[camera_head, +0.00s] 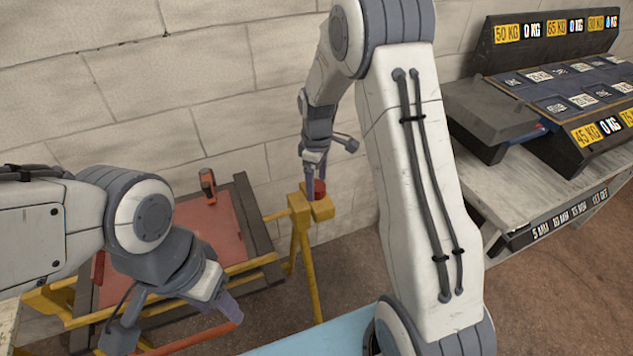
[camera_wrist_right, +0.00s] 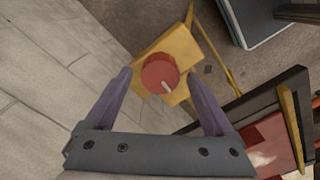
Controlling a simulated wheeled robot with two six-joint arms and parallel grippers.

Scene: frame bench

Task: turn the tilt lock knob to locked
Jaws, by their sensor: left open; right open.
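The tilt lock knob (camera_wrist_right: 160,74) is a round red knob with a white pointer mark, on a yellow block (camera_wrist_right: 178,50) of the frame. In the right wrist view its pointer aims down and slightly right. My right gripper (camera_wrist_right: 165,85) is open, with its purple fingers on either side of the knob in that view; I cannot tell whether they touch it. In the head view the knob (camera_head: 319,188) shows just beside the fingertips of my right gripper (camera_head: 314,192). My left gripper (camera_head: 185,325) is open and empty at the lower left, in front of the yellow frame.
A tilted red panel (camera_head: 200,235) with a dark border sits in the yellow frame, with an orange-and-black item (camera_head: 208,186) at its upper edge. A block wall (camera_head: 180,90) stands close behind. A bench with a weight rack (camera_head: 560,95) is at the right.

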